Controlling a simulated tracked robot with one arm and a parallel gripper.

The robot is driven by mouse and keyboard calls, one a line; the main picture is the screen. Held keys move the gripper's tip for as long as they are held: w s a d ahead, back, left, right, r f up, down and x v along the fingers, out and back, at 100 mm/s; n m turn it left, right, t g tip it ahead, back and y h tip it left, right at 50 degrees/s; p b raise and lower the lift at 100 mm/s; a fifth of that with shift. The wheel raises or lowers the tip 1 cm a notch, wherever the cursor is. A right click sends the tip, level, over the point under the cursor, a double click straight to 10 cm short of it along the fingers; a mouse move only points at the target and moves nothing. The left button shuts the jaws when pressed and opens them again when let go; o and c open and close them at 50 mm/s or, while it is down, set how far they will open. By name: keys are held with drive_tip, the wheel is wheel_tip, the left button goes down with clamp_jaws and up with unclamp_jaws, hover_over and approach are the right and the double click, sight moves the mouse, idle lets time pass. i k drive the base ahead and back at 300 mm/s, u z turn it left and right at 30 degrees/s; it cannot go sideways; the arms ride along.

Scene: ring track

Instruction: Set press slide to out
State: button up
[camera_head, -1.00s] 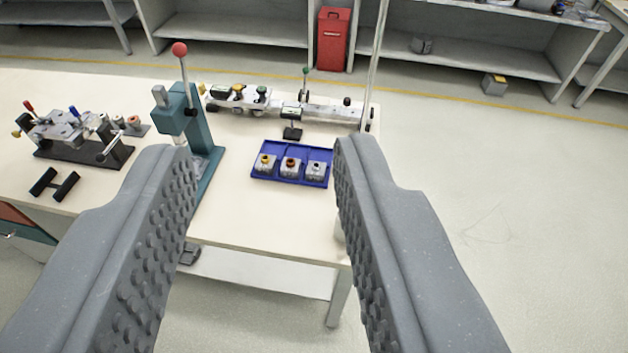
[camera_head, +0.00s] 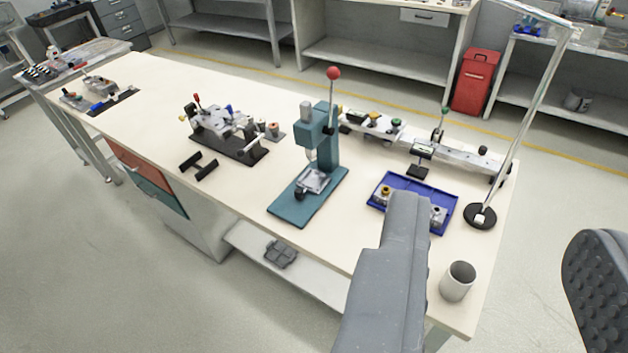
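The teal press (camera_head: 325,148) stands on the near part of the workbench, with a red-ball lever (camera_head: 333,73) raised above it. Its slide (camera_head: 315,181) is a silvery plate on the teal base, below the ram, with a dark knob (camera_head: 300,195) at its front. I cannot tell whether the slide is in or out. My gripper (camera_head: 500,222) is open and empty, in the right part of the picture, apart from the press. Its left finger covers part of the blue tray; its right finger is cut off by the picture's edge.
The blue tray (camera_head: 378,207) with small parts, a grey cup (camera_head: 458,281) and a stand with a round black base (camera_head: 481,216) are right of the press. A clamp fixture (camera_head: 228,135) and black handle piece (camera_head: 198,165) are left. Floor is free at lower left.

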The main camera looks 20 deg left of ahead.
sight(314, 182)
drive_tip(key=z, duration=0.05)
drive_tip(key=k, duration=0.6)
drive_tip(key=u, duration=0.25)
drive_tip(key=i, duration=1.55)
drive_tip(key=z, duration=0.55)
